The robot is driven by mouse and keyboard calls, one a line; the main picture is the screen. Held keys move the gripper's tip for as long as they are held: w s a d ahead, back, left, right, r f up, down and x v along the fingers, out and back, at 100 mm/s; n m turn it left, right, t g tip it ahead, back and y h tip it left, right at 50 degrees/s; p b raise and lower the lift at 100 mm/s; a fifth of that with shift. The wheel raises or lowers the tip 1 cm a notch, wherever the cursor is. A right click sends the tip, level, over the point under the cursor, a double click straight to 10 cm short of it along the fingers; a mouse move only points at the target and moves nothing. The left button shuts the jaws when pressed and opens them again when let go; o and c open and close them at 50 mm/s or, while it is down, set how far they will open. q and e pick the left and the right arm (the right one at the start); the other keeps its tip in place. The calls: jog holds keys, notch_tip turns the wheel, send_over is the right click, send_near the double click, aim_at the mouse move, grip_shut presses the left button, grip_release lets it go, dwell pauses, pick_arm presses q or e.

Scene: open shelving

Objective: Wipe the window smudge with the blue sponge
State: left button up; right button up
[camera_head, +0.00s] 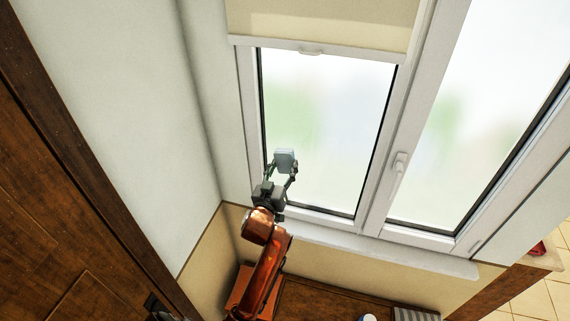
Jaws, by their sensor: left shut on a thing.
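My left gripper (283,168) is shut on a small pale blue-grey block, the sponge (285,156). It holds the sponge in front of the lower left part of the left window pane (325,125). I cannot tell whether the sponge touches the glass. No clear smudge stands out on the pane; only soft, blurred green and pale patches show through it. My right gripper is out of view.
A white window sill (380,250) runs below the panes, and a window handle (400,162) sticks out on the middle frame. A half-lowered beige blind (320,22) covers the top. Dark brown wooden furniture (60,200) stands at the left. A wooden surface (320,303) lies below.

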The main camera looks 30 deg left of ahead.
pick_arm(q)
jog(key=shift+p+v, duration=0.75)
jog(key=shift+v, duration=1.6)
jog(key=shift+s+r, duration=0.1)
jog(key=shift+s, duration=0.05)
jog(key=v, duration=0.3)
jog(key=shift+p, duration=0.3)
